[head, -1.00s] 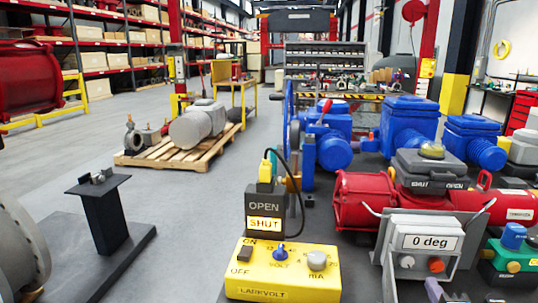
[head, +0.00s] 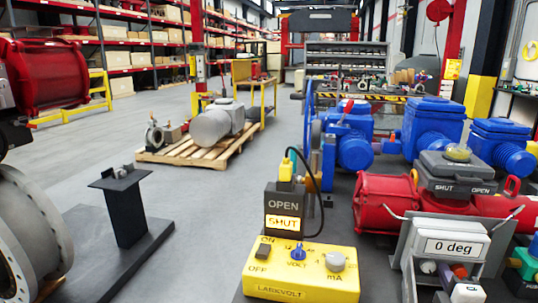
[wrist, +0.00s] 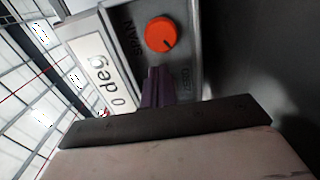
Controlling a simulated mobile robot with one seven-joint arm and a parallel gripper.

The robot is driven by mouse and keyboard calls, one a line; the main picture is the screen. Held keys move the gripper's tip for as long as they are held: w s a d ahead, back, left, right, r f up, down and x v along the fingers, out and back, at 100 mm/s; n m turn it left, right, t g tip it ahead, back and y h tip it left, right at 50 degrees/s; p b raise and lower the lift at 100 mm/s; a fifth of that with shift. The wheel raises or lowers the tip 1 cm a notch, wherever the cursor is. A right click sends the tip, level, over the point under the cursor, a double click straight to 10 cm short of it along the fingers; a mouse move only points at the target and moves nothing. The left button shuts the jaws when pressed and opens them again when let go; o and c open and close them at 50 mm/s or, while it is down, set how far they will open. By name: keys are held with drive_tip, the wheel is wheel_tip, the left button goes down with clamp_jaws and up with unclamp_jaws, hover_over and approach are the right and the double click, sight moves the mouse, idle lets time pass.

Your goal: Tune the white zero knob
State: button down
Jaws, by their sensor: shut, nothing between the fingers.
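The white zero knob (head: 428,267) is on the lower left of the grey panel box (head: 408,280), under the "0 deg" display (head: 452,246). In the wrist view the shut, empty fingers (wrist: 155,74) point at the panel beside the "ZERO" lettering. The orange span knob (wrist: 160,34) is clear above them there. The white knob does not show in the wrist view; whether the fingers touch it I cannot tell.
A yellow control box (head: 305,275) with a blue knob stands left of the panel. A red actuator (head: 385,200) lies behind it, with blue actuators (head: 432,125) further back. A green device (head: 525,262) is close on the right.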

drive_tip(key=shift+a, duration=0.3)
drive_tip(key=shift+w+a+f+b, duration=0.1)
drive_tip(key=shift+w+a+b, duration=0.05)
drive_tip(key=shift+b, duration=1.85)
drive_tip(key=shift+d+b, duration=0.3)
drive_tip(key=shift+b, duration=0.15)
drive_tip(key=shift+s, duration=0.25)
drive_tip(key=shift+b+v, duration=0.8)
drive_tip(key=shift+v, duration=2.15)
drive_tip(key=shift+d, duration=0.15)
